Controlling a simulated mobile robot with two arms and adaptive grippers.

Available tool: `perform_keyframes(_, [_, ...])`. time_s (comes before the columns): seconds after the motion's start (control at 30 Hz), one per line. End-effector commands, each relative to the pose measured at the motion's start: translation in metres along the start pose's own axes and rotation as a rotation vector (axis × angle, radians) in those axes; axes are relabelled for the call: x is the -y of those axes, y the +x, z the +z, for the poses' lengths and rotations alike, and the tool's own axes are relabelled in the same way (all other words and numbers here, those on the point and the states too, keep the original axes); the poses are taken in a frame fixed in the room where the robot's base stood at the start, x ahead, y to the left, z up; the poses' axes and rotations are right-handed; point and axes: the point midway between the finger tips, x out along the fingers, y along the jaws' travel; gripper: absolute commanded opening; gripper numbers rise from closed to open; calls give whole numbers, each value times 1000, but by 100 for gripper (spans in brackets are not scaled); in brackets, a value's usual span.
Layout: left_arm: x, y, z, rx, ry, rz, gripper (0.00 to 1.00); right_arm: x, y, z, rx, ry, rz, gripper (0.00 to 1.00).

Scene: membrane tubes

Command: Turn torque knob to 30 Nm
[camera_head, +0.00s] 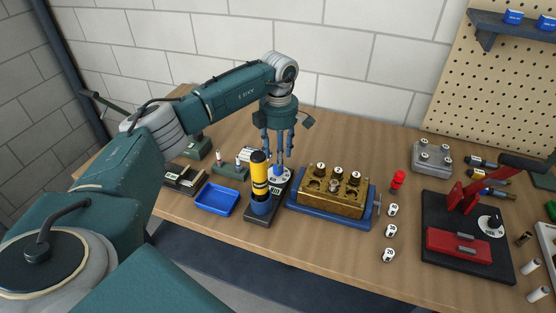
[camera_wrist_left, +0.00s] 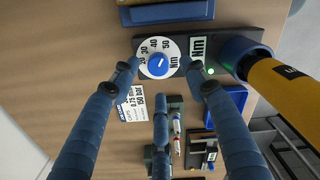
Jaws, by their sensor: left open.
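The torque knob (camera_wrist_left: 158,64) is a blue round knob on a white dial plate (camera_wrist_left: 145,54) marked 20, 30, 40, 50 and Nm. A small white mark shows on the knob; I cannot tell exactly which number it points to. In the head view the blue knob (camera_head: 278,170) sits beside the black and yellow tool (camera_head: 260,172). My left gripper (camera_head: 278,158) is open directly above the knob. In the left wrist view its three blue fingers (camera_wrist_left: 158,78) spread around the dial, with no clear grip on the knob. My right gripper is not in view.
A brass block (camera_head: 327,204) in a blue tray stands right of the knob. A blue bin (camera_head: 216,199) lies to the left. The yellow tool (camera_wrist_left: 284,84) stands close to my fingers in the wrist view. A red press (camera_head: 458,239) stands farther right.

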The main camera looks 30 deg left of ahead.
Motion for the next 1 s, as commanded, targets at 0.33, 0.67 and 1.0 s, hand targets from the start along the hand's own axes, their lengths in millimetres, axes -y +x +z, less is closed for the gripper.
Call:
perform_keyframes(0.33, [1, 40, 0, -1, 1, -1, 45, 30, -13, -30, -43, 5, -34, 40])
perform_keyframes(0.67, [0, 42, 0, 0, 1, 0, 39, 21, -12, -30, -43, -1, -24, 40])
perform_keyframes(1.0, [0, 42, 0, -1, 0, 0, 0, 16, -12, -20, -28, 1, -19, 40])
